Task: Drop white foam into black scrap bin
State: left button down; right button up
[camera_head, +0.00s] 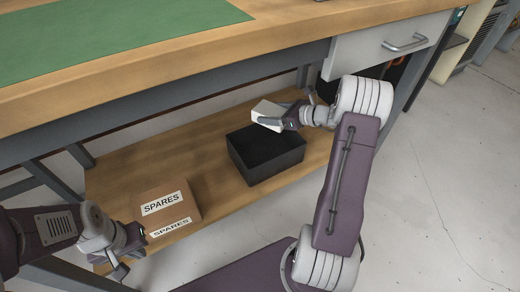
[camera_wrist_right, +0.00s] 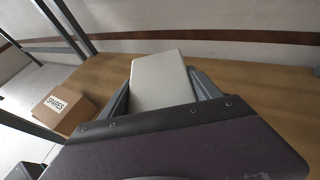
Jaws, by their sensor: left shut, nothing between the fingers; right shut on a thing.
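The white foam (camera_head: 268,112) is a pale block held in my right gripper (camera_head: 284,117), which is shut on it. In the head view the foam shows above the far right part of the black scrap bin (camera_head: 266,165), an open box on the wooden lower shelf. The foam also shows between the fingers in the right wrist view (camera_wrist_right: 161,82). The bin cannot be made out in the right wrist view. My left gripper (camera_head: 130,262) is at the lower left, near the front of the shelf, shut and empty.
A cardboard box marked SPARES (camera_head: 166,205) sits on the lower shelf (camera_head: 215,150), left of the bin. The workbench top with a green mat (camera_head: 110,35) overhangs the shelf. A grey drawer (camera_head: 385,45) hangs at the upper right.

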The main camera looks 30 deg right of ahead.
notch_tip(320, 180, down, 6)
jog(key=b, duration=0.5)
jog(key=o, duration=1.4)
jog(key=p+v, duration=0.6)
jog(key=v, duration=0.3)
jog(key=shift+s, duration=0.1)
jog(key=shift+d, duration=0.1)
